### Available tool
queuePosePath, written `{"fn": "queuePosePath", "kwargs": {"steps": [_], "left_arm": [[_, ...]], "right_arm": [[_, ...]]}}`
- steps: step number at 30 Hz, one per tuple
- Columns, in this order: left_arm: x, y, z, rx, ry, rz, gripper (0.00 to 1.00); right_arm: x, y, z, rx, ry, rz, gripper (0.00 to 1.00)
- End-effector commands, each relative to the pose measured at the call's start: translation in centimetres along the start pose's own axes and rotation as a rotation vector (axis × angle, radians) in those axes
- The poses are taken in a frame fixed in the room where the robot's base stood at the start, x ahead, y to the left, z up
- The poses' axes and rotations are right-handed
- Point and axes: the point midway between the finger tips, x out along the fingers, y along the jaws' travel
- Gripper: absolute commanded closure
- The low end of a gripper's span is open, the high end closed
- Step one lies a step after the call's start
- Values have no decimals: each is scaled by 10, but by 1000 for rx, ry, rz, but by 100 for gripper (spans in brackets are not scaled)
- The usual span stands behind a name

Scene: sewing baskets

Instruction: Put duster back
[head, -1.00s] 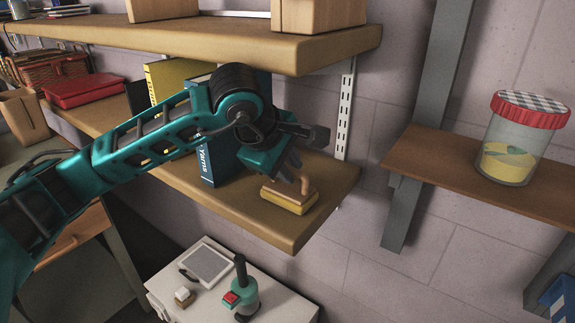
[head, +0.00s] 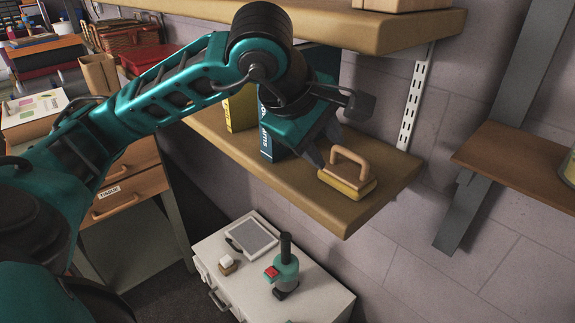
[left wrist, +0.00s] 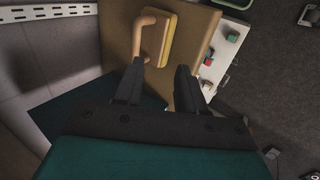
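The duster (head: 347,178) has a tan arched handle on a yellow block. It rests on the end of the lower wooden shelf (head: 345,219). It also shows at the top of the left wrist view (left wrist: 158,40). My left gripper (head: 326,150) is just behind and left of the duster, above the shelf. In the left wrist view its two dark fingers (left wrist: 160,78) are apart with nothing between them, and the duster lies ahead of the tips. I cannot tell whether a fingertip touches the handle. My right gripper is not in view.
A blue book (head: 268,130) and a yellow book (head: 240,108) stand on the lower shelf left of the gripper. An upper shelf (head: 385,32) hangs above. A white cabinet (head: 315,297) below holds a green tool (head: 286,270). A bracketed shelf (head: 520,165) is at the right.

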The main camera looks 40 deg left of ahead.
Motion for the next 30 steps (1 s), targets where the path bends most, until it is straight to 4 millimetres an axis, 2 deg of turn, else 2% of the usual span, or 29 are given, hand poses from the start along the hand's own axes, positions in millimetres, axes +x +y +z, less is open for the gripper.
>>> {"fn": "queuePosePath", "kwargs": {"steps": [1, 6, 9, 12, 18, 30], "left_arm": [[-5, -13, -1, 3, 5, 2, 61], [-27, -47, -1, 3, 6, 1, 61], [-26, -51, 0, -4, -2, 5, 61], [-30, -55, 1, -4, -3, 4, 61], [-37, -61, 0, -2, -1, 2, 61], [-41, -62, 0, 0, -1, -1, 61]], "right_arm": [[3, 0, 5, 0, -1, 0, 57], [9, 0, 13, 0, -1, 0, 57], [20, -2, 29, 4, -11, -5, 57], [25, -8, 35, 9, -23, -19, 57], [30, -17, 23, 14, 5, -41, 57], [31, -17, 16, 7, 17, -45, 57]]}}
